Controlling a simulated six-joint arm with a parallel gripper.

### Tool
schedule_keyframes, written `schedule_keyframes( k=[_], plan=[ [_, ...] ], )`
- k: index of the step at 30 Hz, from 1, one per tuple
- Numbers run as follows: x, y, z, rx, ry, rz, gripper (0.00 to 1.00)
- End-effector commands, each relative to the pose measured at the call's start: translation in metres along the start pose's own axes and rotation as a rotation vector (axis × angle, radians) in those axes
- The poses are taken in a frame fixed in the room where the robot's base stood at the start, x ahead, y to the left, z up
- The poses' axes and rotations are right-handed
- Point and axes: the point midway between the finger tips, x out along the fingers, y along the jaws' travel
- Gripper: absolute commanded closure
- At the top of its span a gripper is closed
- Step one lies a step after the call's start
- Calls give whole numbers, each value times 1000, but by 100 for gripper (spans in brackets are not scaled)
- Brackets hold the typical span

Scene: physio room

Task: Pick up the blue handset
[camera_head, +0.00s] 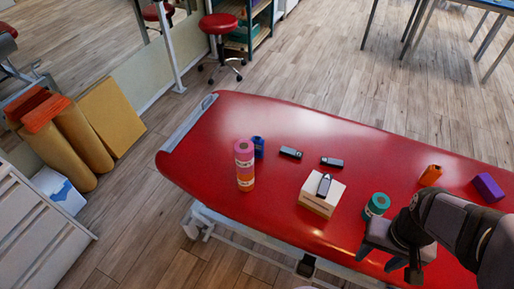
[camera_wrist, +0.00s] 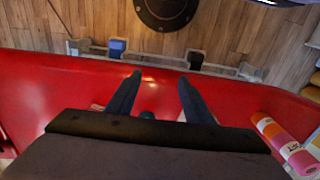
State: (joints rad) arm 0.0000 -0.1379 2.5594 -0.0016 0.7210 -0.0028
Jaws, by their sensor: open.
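Three small dark handsets show in the head view. One handset (camera_head: 291,153) lies on the red table near the blue cylinder, and a second handset (camera_head: 331,162) lies to its right. A third, greyer handset (camera_head: 324,185) rests on a pale block. At this size I cannot tell for certain which is the blue one. My gripper (camera_head: 390,265) is at the table's near right edge, apart from all three. In the wrist view my gripper (camera_wrist: 160,76) has its fingers spread, with nothing held between them. No handset can be made out there.
The red table (camera_head: 225,115) also bears stacked pink and orange rolls (camera_head: 244,165), a blue cylinder (camera_head: 258,147), the pale block (camera_head: 318,204), a teal roll (camera_head: 377,204) near my gripper, an orange piece (camera_head: 431,175) and a purple block (camera_head: 488,187). The table's far middle is clear.

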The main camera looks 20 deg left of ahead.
Motion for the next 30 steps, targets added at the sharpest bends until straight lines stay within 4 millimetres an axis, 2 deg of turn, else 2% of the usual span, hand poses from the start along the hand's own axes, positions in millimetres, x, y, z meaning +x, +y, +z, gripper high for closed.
schedule_keyframes(
  k=[5,14,16,23,26,30],
  plan=[
    [-12,0,-2,0,5,0,53],
    [-53,0,-2,3,7,-1,53],
    [-46,-9,-13,47,5,-26,53],
    [-44,-37,-53,206,15,-115,53],
    [-42,-56,-76,298,12,-171,53],
    [-39,-93,-119,461,-5,-279,53]
  ],
)
